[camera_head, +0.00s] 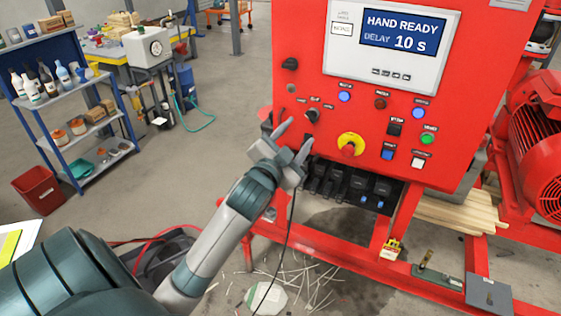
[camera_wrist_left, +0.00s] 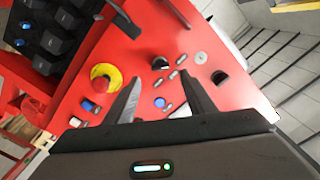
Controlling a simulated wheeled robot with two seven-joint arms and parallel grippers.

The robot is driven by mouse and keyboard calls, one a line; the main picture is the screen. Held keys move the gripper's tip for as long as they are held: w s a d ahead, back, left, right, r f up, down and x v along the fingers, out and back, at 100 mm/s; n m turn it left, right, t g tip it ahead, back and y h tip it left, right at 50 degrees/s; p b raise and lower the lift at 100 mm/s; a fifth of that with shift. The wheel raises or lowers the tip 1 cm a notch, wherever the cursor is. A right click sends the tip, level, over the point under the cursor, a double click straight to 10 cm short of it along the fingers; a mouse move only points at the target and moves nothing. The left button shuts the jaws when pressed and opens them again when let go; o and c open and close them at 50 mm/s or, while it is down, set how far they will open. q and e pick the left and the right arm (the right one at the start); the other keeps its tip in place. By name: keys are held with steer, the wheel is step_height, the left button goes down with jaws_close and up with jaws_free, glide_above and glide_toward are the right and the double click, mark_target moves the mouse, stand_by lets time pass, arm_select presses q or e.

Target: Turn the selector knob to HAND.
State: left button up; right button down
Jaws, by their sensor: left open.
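The red panel (camera_head: 385,100) carries a black selector knob (camera_head: 312,115) with small label plates around it, too small to read. Its pointer direction is unclear. The knob also shows in the left wrist view (camera_wrist_left: 160,64), just beyond the gap between the fingertips. My left gripper (camera_head: 298,133) is open and empty, its two fingers pointing at the panel below and left of the knob. The fingers also show in the left wrist view (camera_wrist_left: 162,80), apart from the knob. The display (camera_head: 402,30) reads "HAND READY" and "DELAY 10 s". My right gripper is out of view.
A red-and-yellow emergency stop (camera_head: 350,144) sits right of the gripper. Another black knob (camera_head: 290,63) is higher on the panel's left edge. Several coloured buttons and lamps sit further right. Black terminals (camera_head: 350,185) lie below the panel. Open floor lies to the left.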

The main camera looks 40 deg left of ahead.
arm_select(q)
steer(key=p+v, duration=0.1)
steer(key=v, duration=0.8)
steer(key=shift+s+p, duration=0.25)
steer(key=shift+p, duration=0.15)
